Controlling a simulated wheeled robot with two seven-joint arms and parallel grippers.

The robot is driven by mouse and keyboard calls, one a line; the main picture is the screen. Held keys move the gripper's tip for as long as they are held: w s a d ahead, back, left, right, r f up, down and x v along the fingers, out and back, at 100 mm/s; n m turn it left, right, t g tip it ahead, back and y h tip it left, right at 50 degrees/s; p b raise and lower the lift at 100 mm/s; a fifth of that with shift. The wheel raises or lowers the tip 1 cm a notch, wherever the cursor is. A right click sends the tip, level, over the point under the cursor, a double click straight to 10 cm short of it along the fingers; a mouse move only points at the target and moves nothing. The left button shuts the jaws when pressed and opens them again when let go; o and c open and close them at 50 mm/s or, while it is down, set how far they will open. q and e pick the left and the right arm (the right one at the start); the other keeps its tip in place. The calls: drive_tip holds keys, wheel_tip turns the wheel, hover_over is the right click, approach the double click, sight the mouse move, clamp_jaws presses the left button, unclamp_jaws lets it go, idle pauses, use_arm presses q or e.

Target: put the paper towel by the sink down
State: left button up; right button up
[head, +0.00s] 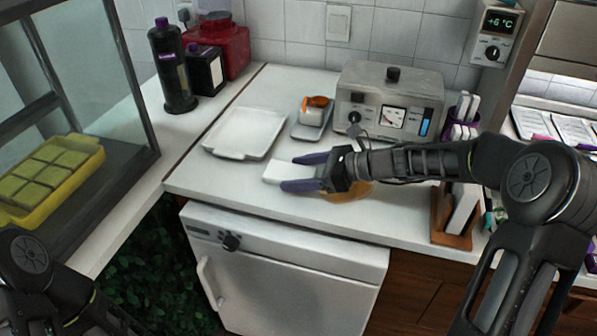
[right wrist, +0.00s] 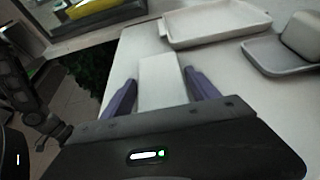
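A white rectangular block-like piece, which I take as the paper towel (head: 273,173), shows between the two purple fingers of my right gripper (head: 298,173). I cannot tell whether the piece touches the counter. No sink shows in these frames. My left arm shows at the lower left, but its gripper is out of view.
A white tray (head: 245,133) lies left of the gripper. A small scale (head: 312,125) and a grey device (head: 388,92) stand behind. A round orange-brown thing (head: 348,192) is partly hidden under my right gripper. A wooden stand (head: 452,238) is at the right.

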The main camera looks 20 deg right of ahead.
drive_tip(key=shift+o, duration=1.3)
drive_tip(key=shift+r, duration=0.1)
drive_tip(key=shift+d+r, duration=0.1)
drive_tip(key=shift+r, duration=0.1)
drive_tip(key=p+v, duration=0.4)
drive_tip(key=v, duration=0.3)
drive_tip(key=shift+s+d, duration=0.1)
drive_tip(key=shift+s, duration=0.05)
drive_tip(key=shift+r, duration=0.1)
